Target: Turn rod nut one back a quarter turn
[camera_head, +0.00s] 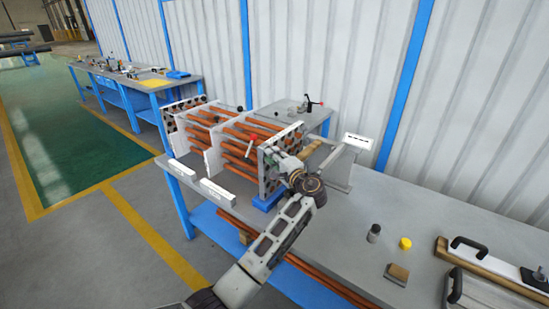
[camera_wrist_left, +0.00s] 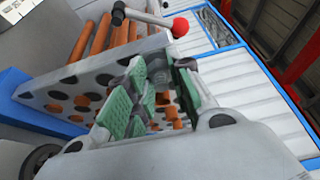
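The tube bundle holds long orange tubes (camera_head: 234,120) between upright plates on the bench. My left gripper (camera_head: 275,157) is at the right-hand perforated end plate (camera_head: 294,139), its tips close to the plate's face. In the left wrist view, the left gripper's green-padded fingers (camera_wrist_left: 155,100) are apart, with plate holes and orange tube ends showing between them. The perforated plate (camera_wrist_left: 62,97) fills the area behind the fingers. Contact with a nut cannot be told. My right gripper is not in view.
A red-knobbed lever (camera_head: 252,141) stands at the bundle; a red knob (camera_wrist_left: 180,27) shows in the left wrist view. A grey bracket (camera_head: 338,180) stands right of the plate. A dark cylinder (camera_head: 374,233) and yellow cap (camera_head: 405,243) are on the bench.

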